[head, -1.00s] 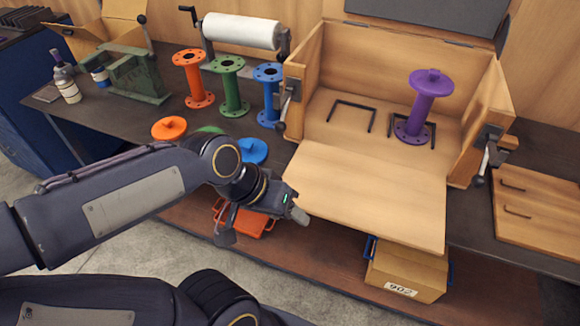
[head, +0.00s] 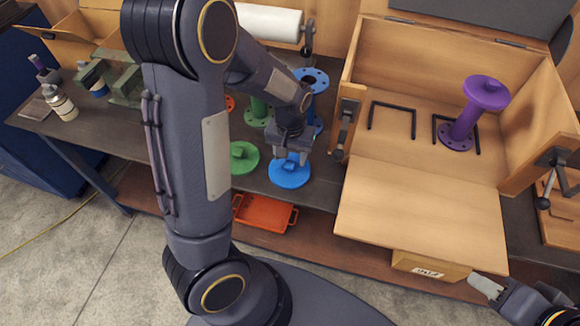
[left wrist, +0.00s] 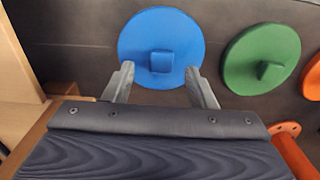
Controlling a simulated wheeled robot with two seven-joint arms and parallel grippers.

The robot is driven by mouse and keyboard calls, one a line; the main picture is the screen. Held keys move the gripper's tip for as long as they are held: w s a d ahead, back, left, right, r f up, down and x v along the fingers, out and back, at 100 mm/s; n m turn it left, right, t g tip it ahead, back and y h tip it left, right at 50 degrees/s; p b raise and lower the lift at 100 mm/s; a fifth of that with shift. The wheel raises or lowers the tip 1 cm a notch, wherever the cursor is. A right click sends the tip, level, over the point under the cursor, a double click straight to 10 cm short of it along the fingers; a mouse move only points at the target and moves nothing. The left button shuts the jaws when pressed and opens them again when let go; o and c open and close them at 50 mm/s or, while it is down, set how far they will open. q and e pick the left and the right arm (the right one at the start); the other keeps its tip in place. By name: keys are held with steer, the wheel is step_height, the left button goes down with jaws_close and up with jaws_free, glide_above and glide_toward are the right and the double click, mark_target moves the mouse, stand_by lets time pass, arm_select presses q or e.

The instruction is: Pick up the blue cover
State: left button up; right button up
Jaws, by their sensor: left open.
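The blue cover (head: 289,174) is a round disc with a square knob, lying flat near the front edge of the bench. In the left wrist view the blue cover (left wrist: 150,28) lies just beyond my open fingertips. My left gripper (head: 291,154) is over the cover in the head view. Its two fingers (left wrist: 160,72) are apart, on either side of the knob's line, with nothing between them. I cannot tell whether they touch the cover. My right gripper (head: 488,287) is at the lower right, away from the cover; its opening is unclear.
A green cover (head: 240,158) lies left of the blue one. A blue flanged pipe (head: 312,78) stands behind it. The wooden box (head: 420,210) with a purple pipe (head: 470,115) is to the right. An orange tray (head: 262,214) sits on the lower shelf.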

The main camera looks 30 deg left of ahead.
mark_target(290, 164)
arm_select(q)
step_height(290, 164, down, 4)
steer(key=shift+a+r, duration=0.1)
steer(key=shift+r, duration=0.1)
steer(key=c, duration=1.1)
steer(key=shift+o, duration=0.2)
